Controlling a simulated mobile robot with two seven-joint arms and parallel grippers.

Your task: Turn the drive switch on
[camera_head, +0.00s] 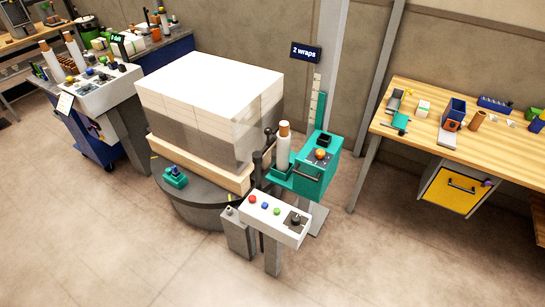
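A white control panel (287,229) stands on a post in front of the turntable. On its top are a red button (252,199), a blue button (265,205) and a green button (277,211). A dark switch with a small knob (295,218) sits on a dark plate at the panel's right end. No label is readable, so I cannot tell for certain that this is the drive switch, or its position. A teal box (312,178) behind the panel carries an orange knob (320,154). Neither of my grippers is in view.
A wrapped stack of reams (210,95) sits on a round grey turntable (200,213). A film roll (283,148) stands by the teal box. A "2 wraps" sign (306,52) hangs above. A wooden workbench (480,110) is at right. The front floor is clear.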

